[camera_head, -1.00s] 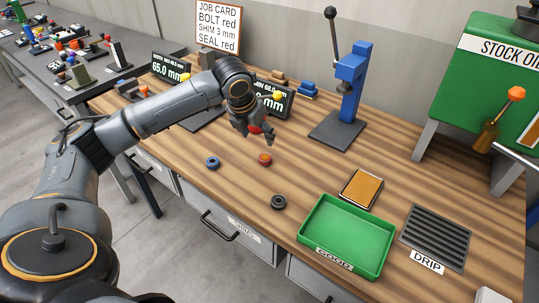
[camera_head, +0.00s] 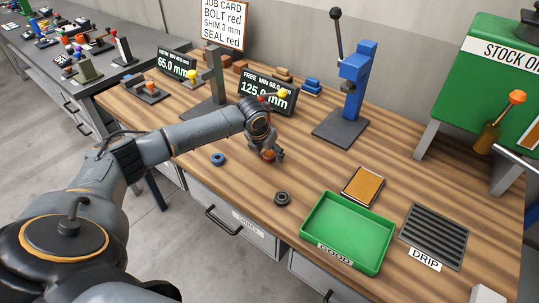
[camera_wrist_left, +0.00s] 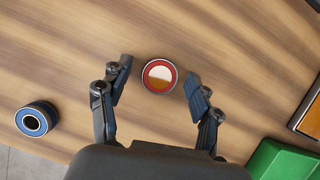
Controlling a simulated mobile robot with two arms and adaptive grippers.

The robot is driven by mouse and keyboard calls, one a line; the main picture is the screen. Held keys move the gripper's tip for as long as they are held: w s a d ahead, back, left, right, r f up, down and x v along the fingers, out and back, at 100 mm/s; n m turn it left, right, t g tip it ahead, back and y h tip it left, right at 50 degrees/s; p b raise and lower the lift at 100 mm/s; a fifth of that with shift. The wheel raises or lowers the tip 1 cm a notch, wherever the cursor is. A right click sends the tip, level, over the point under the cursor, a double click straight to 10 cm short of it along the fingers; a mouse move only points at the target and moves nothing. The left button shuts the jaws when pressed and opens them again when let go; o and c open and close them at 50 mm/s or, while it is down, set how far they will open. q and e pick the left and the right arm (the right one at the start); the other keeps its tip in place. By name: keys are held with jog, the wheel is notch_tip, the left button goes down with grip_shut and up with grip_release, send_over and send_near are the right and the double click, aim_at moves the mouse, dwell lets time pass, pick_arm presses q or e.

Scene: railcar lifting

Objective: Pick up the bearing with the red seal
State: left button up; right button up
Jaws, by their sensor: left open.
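The bearing with the red seal (camera_wrist_left: 159,64) lies on the wooden bench, and the left wrist view shows its red ring between my fingers. In the head view this bearing (camera_head: 268,154) is partly covered by the gripper. My left gripper (camera_head: 267,155) is low over it, with fingers spread on either side; in the left wrist view the open fingers (camera_wrist_left: 158,85) look clear of it. A bearing with a blue seal (camera_head: 218,159) lies to the left and also shows in the left wrist view (camera_wrist_left: 36,119). A dark bearing (camera_head: 282,199) lies nearer the front edge. My right gripper is not in view.
A green tray marked GOOD (camera_head: 377,251) stands front right, with an orange-topped pad (camera_head: 363,186) behind it and a DRIP grate (camera_head: 434,236) beside it. A blue press (camera_head: 352,85) and display panels (camera_head: 266,93) stand at the back. The job card (camera_head: 224,22) reads SEAL red.

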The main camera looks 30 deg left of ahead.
pick_arm(q)
jog(key=shift+s, duration=0.1)
jog(key=shift+c, duration=0.9)
jog(key=c, duration=1.1)
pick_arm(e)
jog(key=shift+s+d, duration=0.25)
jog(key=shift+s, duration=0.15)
pick_arm(q)
jog(key=shift+r, duration=0.2)
jog(key=shift+c, duration=0.2)
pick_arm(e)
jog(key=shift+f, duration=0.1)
